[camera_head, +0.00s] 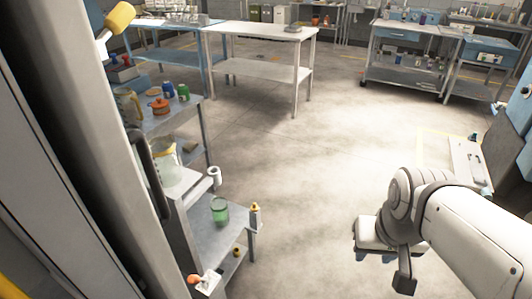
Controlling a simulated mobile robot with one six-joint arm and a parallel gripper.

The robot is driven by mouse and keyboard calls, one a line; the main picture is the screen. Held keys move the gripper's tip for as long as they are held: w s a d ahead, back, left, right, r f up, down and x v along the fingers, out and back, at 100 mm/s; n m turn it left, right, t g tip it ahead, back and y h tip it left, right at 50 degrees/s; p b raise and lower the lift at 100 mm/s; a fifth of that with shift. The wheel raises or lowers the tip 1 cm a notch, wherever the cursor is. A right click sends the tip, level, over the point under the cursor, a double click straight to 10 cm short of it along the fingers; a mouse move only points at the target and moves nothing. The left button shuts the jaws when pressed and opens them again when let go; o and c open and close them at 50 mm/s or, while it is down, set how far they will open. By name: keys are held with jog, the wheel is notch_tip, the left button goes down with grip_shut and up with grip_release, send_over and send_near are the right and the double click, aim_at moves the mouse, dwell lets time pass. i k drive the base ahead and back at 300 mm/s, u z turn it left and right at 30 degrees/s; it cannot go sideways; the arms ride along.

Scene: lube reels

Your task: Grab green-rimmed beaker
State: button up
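A greenish clear beaker (219,210) with a green rim stands upright on the grey metal shelf unit (233,239) at the lower left, close to the camera. My gripper (374,258) hangs over open floor at the lower right, well to the right of the beaker and apart from it.
A yellow-topped bottle (255,216) stands just right of the beaker, and a white roll (214,176) is behind it. The floor between shelf and gripper is clear.

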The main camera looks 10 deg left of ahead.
aim_at(218, 205)
jog(key=u, duration=0.05)
jog(key=i, duration=1.6)
jog(key=u, duration=0.7)
jog(key=i, duration=0.4)
jog(key=u, duration=0.35)
jog(key=k, duration=0.75)
jog(key=u, duration=0.15)
jog(key=i, duration=0.8)
jog(key=z, duration=0.1)
